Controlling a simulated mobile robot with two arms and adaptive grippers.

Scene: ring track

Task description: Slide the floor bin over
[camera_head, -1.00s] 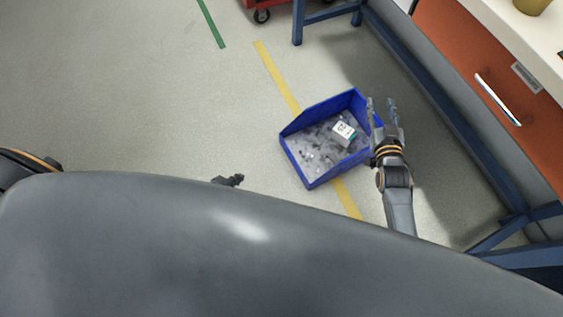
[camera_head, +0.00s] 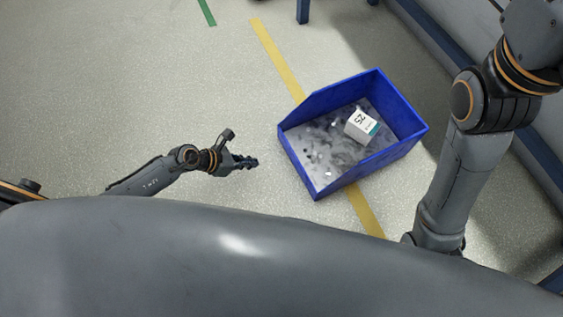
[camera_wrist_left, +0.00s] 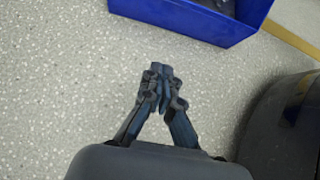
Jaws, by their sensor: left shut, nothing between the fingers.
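The blue floor bin (camera_head: 352,181) stands on the floor across the yellow line, with small loose grey parts and a white box (camera_head: 361,126) inside. My left gripper (camera_head: 252,162) is just left of the bin, shut and empty, pointing toward its left side with a gap between them. In the left wrist view the shut fingers (camera_wrist_left: 161,75) are over bare floor, and the bin's blue wall (camera_wrist_left: 185,22) shows beyond them, apart. My right arm comes down at the right of the head view; its gripper is out of the picture.
The yellow floor line (camera_head: 277,58) runs under the bin. A green line (camera_head: 206,12) lies at the upper left. Blue bench legs (camera_head: 302,11) and a grey bench side stand at the top and right. The floor left of the bin is open.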

